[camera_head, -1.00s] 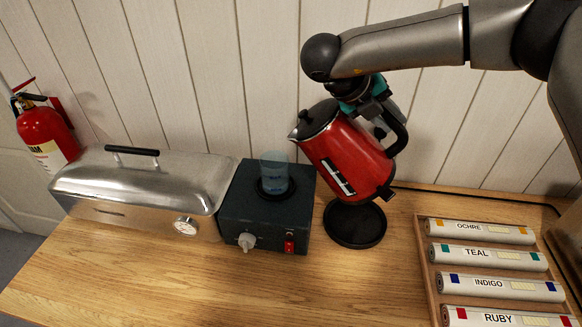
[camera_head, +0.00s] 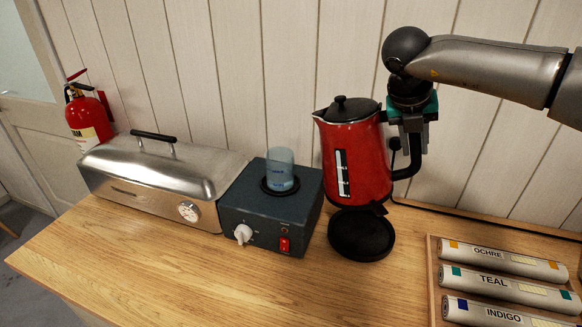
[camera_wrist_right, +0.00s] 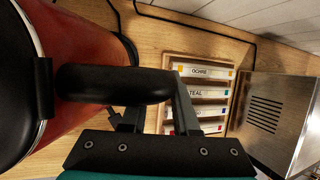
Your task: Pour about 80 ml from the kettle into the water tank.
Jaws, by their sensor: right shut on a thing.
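The red kettle (camera_head: 357,160) with a black lid and handle is held nearly upright, just above and behind its round black base (camera_head: 361,234). Its spout faces left, toward the clear water tank (camera_head: 280,170), which sits on the dark control box (camera_head: 272,208). Liquid shows in the tank, but its exact level is hard to read. My right gripper (camera_head: 402,150) is shut on the kettle's black handle, at the kettle's right. In the right wrist view the handle (camera_wrist_right: 115,84) lies between the fingers and the red body (camera_wrist_right: 78,50) is at the left. My left gripper is out of view.
A steel lidded steamer (camera_head: 160,180) stands left of the control box. A wooden tray (camera_head: 434,290) with labelled rolls lies at the front right. A fire extinguisher (camera_head: 88,120) hangs at the far left. The front wood counter (camera_head: 150,275) is clear.

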